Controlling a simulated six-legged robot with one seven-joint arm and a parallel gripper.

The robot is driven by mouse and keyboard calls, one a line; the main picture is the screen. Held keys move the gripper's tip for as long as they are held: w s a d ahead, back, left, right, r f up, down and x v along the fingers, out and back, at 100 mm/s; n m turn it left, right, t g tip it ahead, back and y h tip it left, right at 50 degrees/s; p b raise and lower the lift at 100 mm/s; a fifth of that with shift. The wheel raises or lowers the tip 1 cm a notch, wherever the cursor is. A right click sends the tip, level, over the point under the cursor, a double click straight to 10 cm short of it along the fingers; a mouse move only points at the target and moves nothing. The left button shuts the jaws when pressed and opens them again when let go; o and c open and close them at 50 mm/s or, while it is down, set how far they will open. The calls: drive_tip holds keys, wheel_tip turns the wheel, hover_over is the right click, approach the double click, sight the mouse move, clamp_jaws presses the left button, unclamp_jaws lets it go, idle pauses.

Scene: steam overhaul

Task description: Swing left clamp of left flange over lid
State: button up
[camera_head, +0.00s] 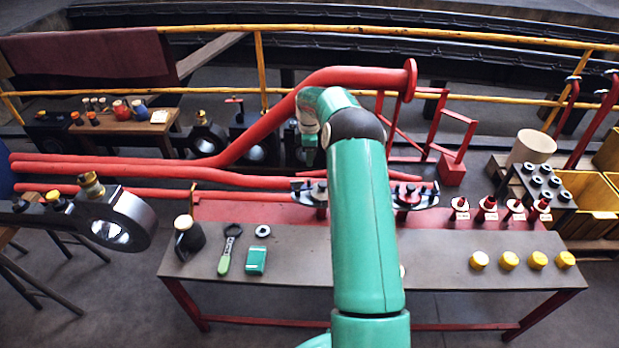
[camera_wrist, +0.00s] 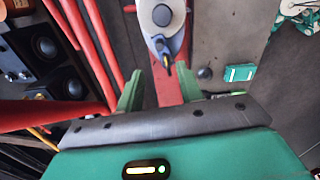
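The left flange (camera_head: 319,196) stands at the back of the bench, left of my arm, with a round dark top piece and a small arm out to its left side. The wrist view shows the flange (camera_wrist: 163,15) at the top centre; its near end bears a narrow dark and yellow part (camera_wrist: 167,62), probably the left clamp. I cannot tell whether the clamp lies over the lid. My gripper (camera_wrist: 160,82) is open, with green fingers apart on either side below that part, touching nothing visible. In the head view the fingers are hard to make out.
A right flange (camera_head: 408,198) stands right of my arm. Red pipes (camera_head: 130,172) run behind, close to the gripper's left in the wrist view.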

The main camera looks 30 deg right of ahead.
sight(309, 180)
wheel_tip(309, 180, down, 11)
drive_tip(key=shift+r, duration=0.1)
idle(0.3)
